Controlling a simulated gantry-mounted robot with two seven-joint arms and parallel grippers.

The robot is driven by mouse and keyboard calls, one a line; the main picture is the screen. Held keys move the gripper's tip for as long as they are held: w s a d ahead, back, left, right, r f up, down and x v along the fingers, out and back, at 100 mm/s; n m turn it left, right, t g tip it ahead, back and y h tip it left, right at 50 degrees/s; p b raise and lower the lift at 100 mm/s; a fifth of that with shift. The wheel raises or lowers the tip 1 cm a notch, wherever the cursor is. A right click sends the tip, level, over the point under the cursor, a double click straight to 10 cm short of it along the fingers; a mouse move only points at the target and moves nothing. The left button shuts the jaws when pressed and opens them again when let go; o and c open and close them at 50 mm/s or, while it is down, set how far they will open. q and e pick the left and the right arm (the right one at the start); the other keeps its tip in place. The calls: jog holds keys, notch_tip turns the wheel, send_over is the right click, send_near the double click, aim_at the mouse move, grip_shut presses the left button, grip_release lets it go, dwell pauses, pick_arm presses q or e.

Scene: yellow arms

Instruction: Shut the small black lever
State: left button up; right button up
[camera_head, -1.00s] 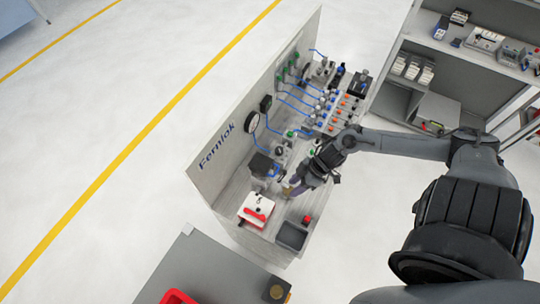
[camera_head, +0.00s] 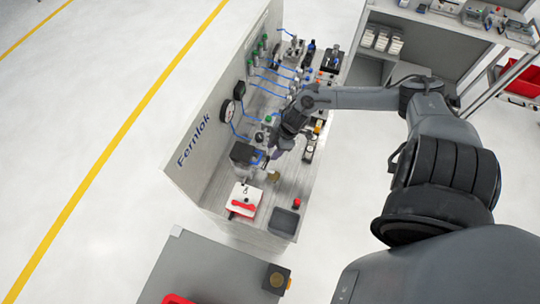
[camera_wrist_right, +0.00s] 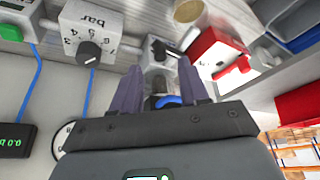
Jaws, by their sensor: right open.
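My right gripper (camera_head: 272,154) is over the bench in the head view, beside a black box-shaped unit (camera_head: 243,153). In the right wrist view its two purple fingers (camera_wrist_right: 160,80) are apart, with nothing clamped between them. A small black lever or knob (camera_wrist_right: 160,48) on a grey block shows just beyond the fingertips; I cannot tell its exact position. A dark cylinder with a blue ring (camera_wrist_right: 167,100) shows between the fingers, partly hidden by the gripper body. In the head view the arm hides the lever area. My left gripper is out of view.
A grey block marked "bar" with a black knob (camera_wrist_right: 90,52) stands close by. A white and red box (camera_head: 243,200), a dark tray (camera_head: 284,222) and a brass-coloured round part (camera_head: 273,176) are near the bench's front. The back panel (camera_head: 190,170) bounds the left side.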

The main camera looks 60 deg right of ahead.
aim_at(269, 157)
jog(key=shift+x, duration=2.2)
grip_shut()
